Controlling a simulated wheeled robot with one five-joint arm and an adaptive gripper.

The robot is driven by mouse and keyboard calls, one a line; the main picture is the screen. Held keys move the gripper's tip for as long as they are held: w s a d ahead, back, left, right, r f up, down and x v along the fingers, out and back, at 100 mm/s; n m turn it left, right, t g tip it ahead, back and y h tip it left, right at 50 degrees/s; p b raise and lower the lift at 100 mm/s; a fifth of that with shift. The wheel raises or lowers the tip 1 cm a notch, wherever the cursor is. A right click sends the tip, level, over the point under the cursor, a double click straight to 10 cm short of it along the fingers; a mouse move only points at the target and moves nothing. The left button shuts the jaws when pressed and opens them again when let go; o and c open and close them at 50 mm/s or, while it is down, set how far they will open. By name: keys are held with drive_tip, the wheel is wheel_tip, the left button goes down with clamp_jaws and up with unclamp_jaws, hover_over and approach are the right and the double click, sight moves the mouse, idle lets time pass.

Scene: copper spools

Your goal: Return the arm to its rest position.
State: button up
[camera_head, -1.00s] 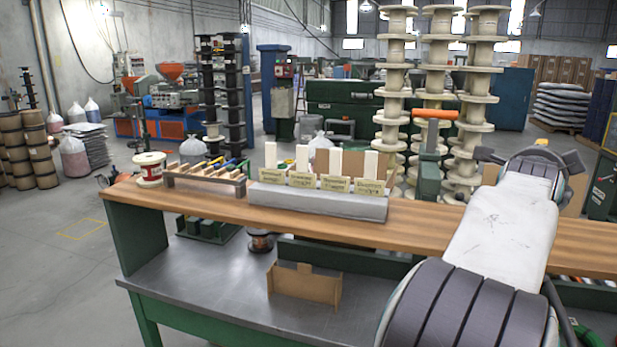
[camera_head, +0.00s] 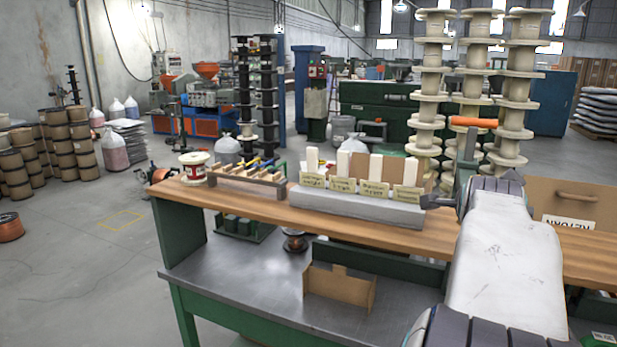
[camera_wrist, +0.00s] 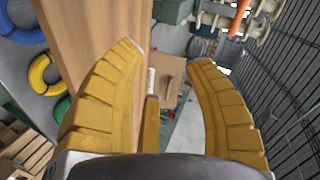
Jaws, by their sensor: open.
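My gripper shows in the wrist view (camera_wrist: 165,60) with its two yellow ribbed fingers spread apart and nothing between them. In the head view my arm reaches from the lower right over the bench, and the gripper's dark end (camera_head: 440,199) is partly seen above the wooden shelf (camera_head: 400,226). The fingertips are hard to make out there. In the wrist view the wooden board (camera_wrist: 88,35) runs along the left side of the fingers.
A grey block with labelled cards (camera_head: 350,204) and a wooden rack (camera_head: 246,180) stand on the shelf, left of my arm. A red-and-white spool (camera_head: 194,167) is at its left end. A box marked RETURN (camera_head: 567,204) stands right of my arm. Stacked pale spools (camera_head: 430,95) rise behind.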

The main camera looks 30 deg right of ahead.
drive_tip(key=w+a+f+n+y+p, duration=0.1)
drive_tip(key=w+a+f+n+y, duration=0.2)
drive_tip(key=a, duration=0.5)
drive_tip(key=a+f+n+y+p, duration=0.1)
drive_tip(key=a+f+n+y, duration=0.15)
drive_tip(key=a+n, duration=0.5)
drive_tip(key=w+a+f+n+y+p, duration=0.2)
drive_tip(key=a+f+n, duration=0.15)
drive_tip(key=a, duration=0.65)
drive_tip(key=s+a+f+n+g+y+p, duration=0.1)
drive_tip(key=s+a+f+n+y, duration=0.1)
drive_tip(key=s+a+f+n, duration=0.2)
drive_tip(key=s+a+f+n+g+y+p, duration=0.1)
drive_tip(key=s+a+f+n+g+y, duration=0.1)
drive_tip(key=s+a+n, duration=0.5)
drive_tip(key=a+f, duration=0.1)
drive_tip(key=a, duration=0.2)
drive_tip(key=shift+s+a+f+g, duration=0.2)
drive_tip(key=shift+a+f+g, duration=0.1)
drive_tip(key=shift+a+f, duration=0.1)
